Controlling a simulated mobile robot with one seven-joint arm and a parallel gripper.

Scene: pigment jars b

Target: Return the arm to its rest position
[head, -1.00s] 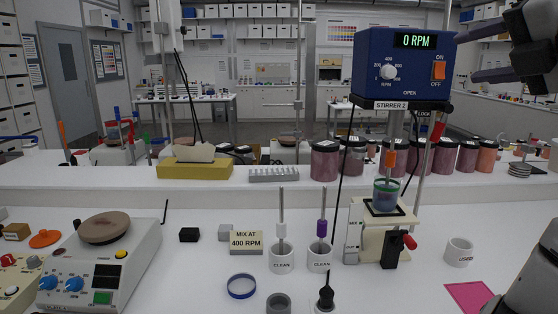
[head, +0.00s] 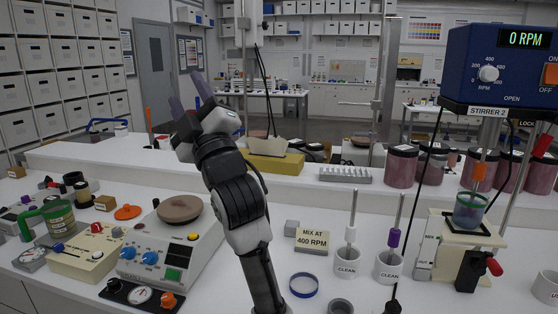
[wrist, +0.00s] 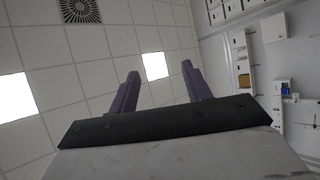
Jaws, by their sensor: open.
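My gripper (head: 188,105) is raised above the bench in the head view, left of centre, with its fingers pointing up and to the left. My black and white arm rises from the bottom edge in front of the bench. In the wrist view my gripper (wrist: 160,88) shows two purple fingers spread apart with nothing between them. Behind them are ceiling panels and lights.
A hotplate (head: 165,245) stands on the bench left of my arm. Stirrer 2 (head: 500,65) reads 0 RPM at the right, above a cup (head: 470,210) on a stand. Two CLEAN holders (head: 347,262) (head: 388,270) with stirring rods stand right of my arm.

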